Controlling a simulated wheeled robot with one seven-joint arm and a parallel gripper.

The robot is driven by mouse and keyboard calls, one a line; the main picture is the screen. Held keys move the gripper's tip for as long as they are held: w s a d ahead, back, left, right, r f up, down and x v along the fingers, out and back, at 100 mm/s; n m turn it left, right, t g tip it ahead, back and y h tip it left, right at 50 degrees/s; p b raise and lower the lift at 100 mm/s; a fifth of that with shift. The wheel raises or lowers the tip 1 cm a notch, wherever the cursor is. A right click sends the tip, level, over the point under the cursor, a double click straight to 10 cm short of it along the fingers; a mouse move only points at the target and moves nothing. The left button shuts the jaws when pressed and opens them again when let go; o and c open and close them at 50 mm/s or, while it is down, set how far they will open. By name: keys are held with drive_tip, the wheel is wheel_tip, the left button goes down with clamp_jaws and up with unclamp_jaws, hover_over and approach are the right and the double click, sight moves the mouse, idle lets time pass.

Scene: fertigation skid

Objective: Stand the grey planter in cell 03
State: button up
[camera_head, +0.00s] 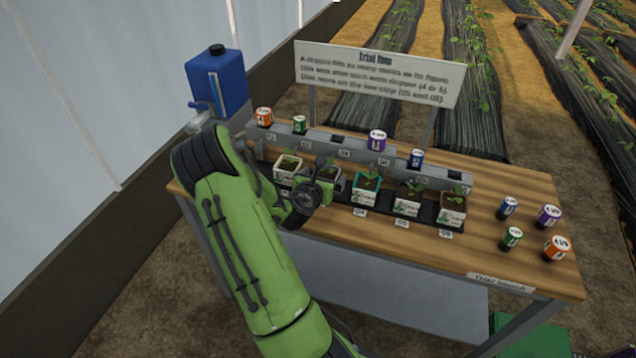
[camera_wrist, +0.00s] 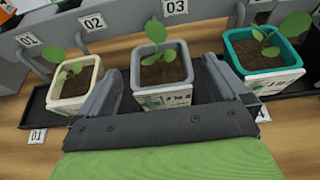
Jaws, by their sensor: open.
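The grey planter (camera_wrist: 163,93), with a green seedling and a white printed label, stands upright between the cream planter (camera_wrist: 76,92) and the teal planter (camera_wrist: 270,85). It lines up with label 03 (camera_wrist: 175,7) on the rail behind. My gripper (camera_wrist: 165,90) is open, with one finger on each side of the grey planter and small gaps to its walls. The gripper's body hides the planter's lower front edge and the cell tag there.
The planters share a black tray (camera_wrist: 35,110) on the wooden bench (camera_head: 500,265). Two more planters stand to the right, at tags 05 (camera_head: 402,224) and 06 (camera_head: 445,234). Several cans stand on the rail (camera_head: 440,179) and the bench's right end. A blue canister (camera_head: 218,80) stands at left.

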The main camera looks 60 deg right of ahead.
drive_tip(key=w+a+r+m+t+y, duration=0.15)
drive_tip(key=a+r+m+y, duration=0.3)
drive_tip(key=a+m, duration=0.6)
drive_tip(key=w+a+r+m+t+y, duration=0.1)
drive_tip(key=w+a+r+m+y, duration=0.3)
drive_tip(key=a, duration=1.2)
drive_tip(key=s+a+r+m+y, duration=0.1)
drive_tip(key=s+a+r, duration=0.2)
drive_tip(key=a, duration=0.3)
drive_tip(key=s+a+r+m+y, duration=0.2)
drive_tip(key=s+a+r, duration=0.1)
drive_tip(key=a, duration=0.3)
drive_tip(key=s+a+r+m+t+y, duration=0.1)
drive_tip(key=s+a+r+m, duration=0.1)
drive_tip(key=s+a, duration=0.3)
drive_tip(key=shift+a+r+y, duration=0.35)
drive_tip(key=shift+a+r, duration=0.25)
drive_tip(key=shift+r, duration=0.05)
